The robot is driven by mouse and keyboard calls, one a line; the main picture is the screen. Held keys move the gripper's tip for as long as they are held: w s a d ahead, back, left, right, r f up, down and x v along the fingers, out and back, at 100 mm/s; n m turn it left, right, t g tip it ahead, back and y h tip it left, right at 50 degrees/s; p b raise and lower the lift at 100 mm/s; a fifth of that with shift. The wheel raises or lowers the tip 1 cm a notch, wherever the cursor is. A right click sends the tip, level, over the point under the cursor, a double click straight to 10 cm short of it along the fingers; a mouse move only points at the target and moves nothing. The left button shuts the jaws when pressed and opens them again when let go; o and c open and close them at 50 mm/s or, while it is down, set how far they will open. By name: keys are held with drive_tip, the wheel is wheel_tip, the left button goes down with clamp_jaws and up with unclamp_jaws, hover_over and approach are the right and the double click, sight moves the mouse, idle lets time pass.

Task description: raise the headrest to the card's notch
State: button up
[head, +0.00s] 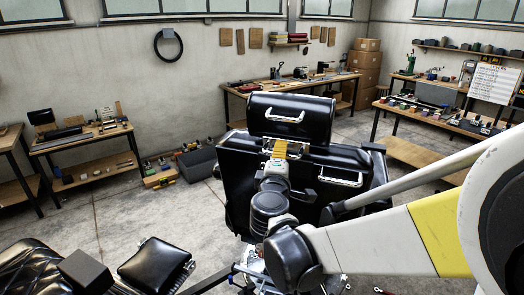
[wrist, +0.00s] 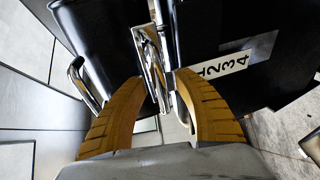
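The black padded headrest (head: 290,118) with a chrome handle stands above the black chair back (head: 330,178). My gripper (head: 279,148) is at the gap between them, behind the chair. In the wrist view the headrest (wrist: 102,38) is at the left and the chair back (wrist: 245,28) at the right. Chrome bars (wrist: 153,62) run between them. My gripper's tan fingers (wrist: 159,76) are apart, with chrome parts showing between the tips; contact is unclear. A white number strip (wrist: 232,62) reading 1 2 3 4 is on the chair back. Which notch is engaged cannot be told.
A white board (head: 493,82) with small unreadable marks stands at the right bench (head: 425,117). Benches line the walls. A black padded footrest (head: 155,264) is at the lower left. Floor left of the chair is mostly clear, with a grey bin (head: 198,164) by the wall.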

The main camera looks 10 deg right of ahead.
clamp_jaws()
drive_tip(key=r+p, duration=0.1)
drive_tip(key=r, duration=0.1)
drive_tip(key=r+p, duration=0.1)
drive_tip(key=r, duration=0.1)
drive_tip(key=r+p, duration=0.2)
drive_tip(key=shift+s+a+r, duration=0.2)
drive_tip(key=shift+s+a, duration=0.1)
drive_tip(key=shift+s, duration=0.1)
unclamp_jaws()
drive_tip(key=shift+s, duration=0.15)
drive_tip(key=v, duration=1.2)
